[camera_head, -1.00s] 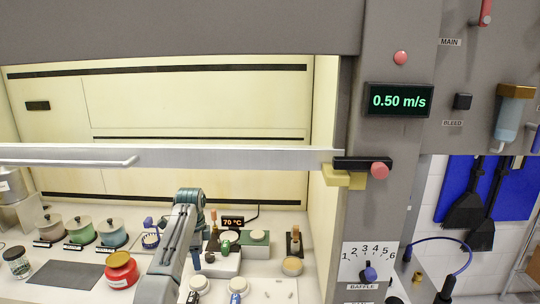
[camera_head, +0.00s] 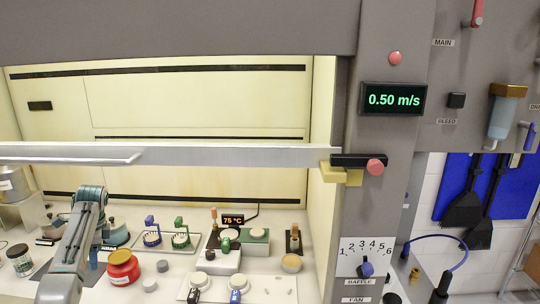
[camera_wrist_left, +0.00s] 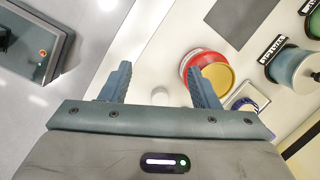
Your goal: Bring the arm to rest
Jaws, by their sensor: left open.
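My left arm (camera_head: 75,240) rises from the bottom left of the head view, bent at a teal joint. Its gripper (camera_head: 93,258) is partly hidden behind the arm there. In the left wrist view, my left gripper (camera_wrist_left: 160,88) has its two blue fingers wide apart, with nothing held between them. A red jar with a yellow lid (camera_wrist_left: 212,78) lies beyond and beside the right finger in that view. The jar also stands right of the arm in the head view (camera_head: 122,268). My right gripper is not in view.
A silver sash bar (camera_head: 230,156) crosses above the bench. A dark mat (camera_wrist_left: 245,18) and a labelled pot (camera_wrist_left: 297,72) are near the jar. A white panel with knobs (camera_head: 215,288) is at the front.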

